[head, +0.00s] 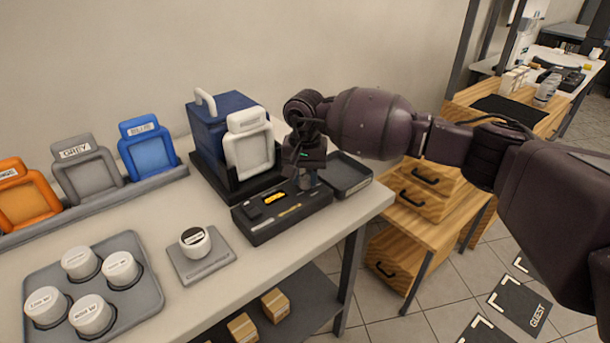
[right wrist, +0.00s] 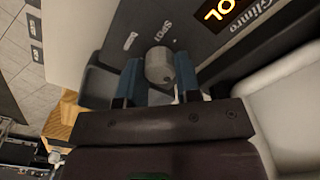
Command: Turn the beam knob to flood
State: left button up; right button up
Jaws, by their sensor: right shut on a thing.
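The beam knob (right wrist: 159,65) is a small grey round knob on a dark control panel (right wrist: 205,45). Beside it the panel has a label reading SPOT and a second small label too small to read. My right gripper (right wrist: 160,78) has its two blue fingers on either side of the knob and is shut on it. In the head view my right gripper (head: 308,180) reaches down onto the black console (head: 283,217) and mostly hides the knob. The knob's pointer direction cannot be made out. My left gripper is not in view.
A blue case (head: 215,115) and a white-framed holder (head: 249,152) stand just behind the gripper. A dark open tray (head: 349,174) lies to its right. A grey pad (head: 200,262) with a white pot and a tray (head: 95,290) of several pots lie left on the table.

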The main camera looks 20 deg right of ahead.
jog(key=shift+m, duration=0.9)
jog(key=m, duration=0.3)
jog(key=shift+r+p, duration=0.1)
jog(key=shift+p, duration=0.3)
jog(key=m+p, duration=0.1)
jog(key=m, duration=0.3)
jog(key=shift+m, duration=1)
jog(key=m+p, duration=0.1)
jog(key=m, duration=0.1)
jog(key=shift+m, duration=0.3)
jog(key=m+p, duration=0.1)
jog(key=m, duration=0.2)
jog(key=shift+m+p, duration=0.45)
jog(key=shift+m, duration=0.25)
